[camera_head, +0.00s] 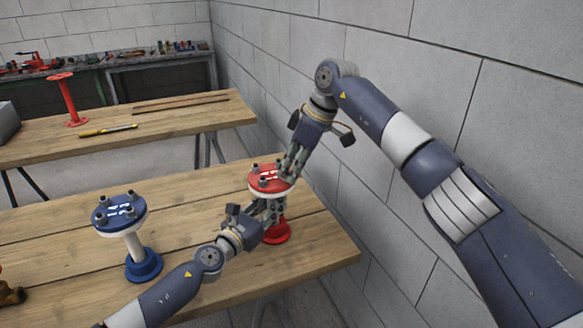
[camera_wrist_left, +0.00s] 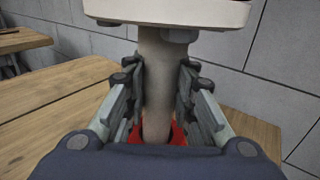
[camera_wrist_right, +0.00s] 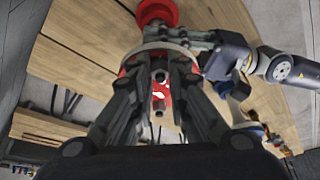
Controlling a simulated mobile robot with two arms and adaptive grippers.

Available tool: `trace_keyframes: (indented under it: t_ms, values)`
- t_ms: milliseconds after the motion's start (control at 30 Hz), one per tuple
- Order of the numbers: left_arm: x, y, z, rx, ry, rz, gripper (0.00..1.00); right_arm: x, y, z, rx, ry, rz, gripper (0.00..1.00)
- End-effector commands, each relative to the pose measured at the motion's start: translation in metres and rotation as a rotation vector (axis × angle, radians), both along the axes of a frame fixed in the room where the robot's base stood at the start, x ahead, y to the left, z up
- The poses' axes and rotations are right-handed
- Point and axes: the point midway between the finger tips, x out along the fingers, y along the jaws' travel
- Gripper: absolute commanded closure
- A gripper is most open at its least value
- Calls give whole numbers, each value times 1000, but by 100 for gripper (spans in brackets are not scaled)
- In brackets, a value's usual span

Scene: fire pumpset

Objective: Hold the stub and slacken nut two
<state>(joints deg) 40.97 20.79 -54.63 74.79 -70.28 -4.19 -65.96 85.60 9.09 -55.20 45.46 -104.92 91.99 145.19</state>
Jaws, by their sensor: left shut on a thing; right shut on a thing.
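The red flanged stub (camera_head: 262,186) stands upright on the near table, with several nuts and white marks on its top flange. My left gripper (camera_head: 270,210) is below that flange. In the left wrist view its fingers are shut on both sides of the stub's pale pipe (camera_wrist_left: 158,85). My right gripper (camera_head: 287,171) comes down from above with its fingers at the right side of the flange, shut on a nut that the fingers hide. In the right wrist view, other studs (camera_wrist_right: 159,77) and the red foot (camera_wrist_right: 157,12) show past the fingers.
A blue flanged stub (camera_head: 120,213) stands to the left on the near table (camera_head: 60,235). A brass fitting (camera_head: 10,292) is at the left edge. A far table holds another red stub (camera_head: 68,102) and a yellow tool (camera_head: 108,130). A block wall (camera_head: 400,215) is close on the right.

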Motion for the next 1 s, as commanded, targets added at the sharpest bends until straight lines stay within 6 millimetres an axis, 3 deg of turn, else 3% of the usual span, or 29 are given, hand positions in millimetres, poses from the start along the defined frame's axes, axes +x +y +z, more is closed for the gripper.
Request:
trace_keyframes:
  t_ms: [433,967,1000]
  values:
    - [0,0,0,2,-2,1,100,4,-2,0,-2,1,272,100]
    - [0,1,0,2,-1,1,100,4,-3,1,-1,-3,320,100]
    - [0,1,0,2,-1,1,100,4,-3,1,-1,-3,320,75]
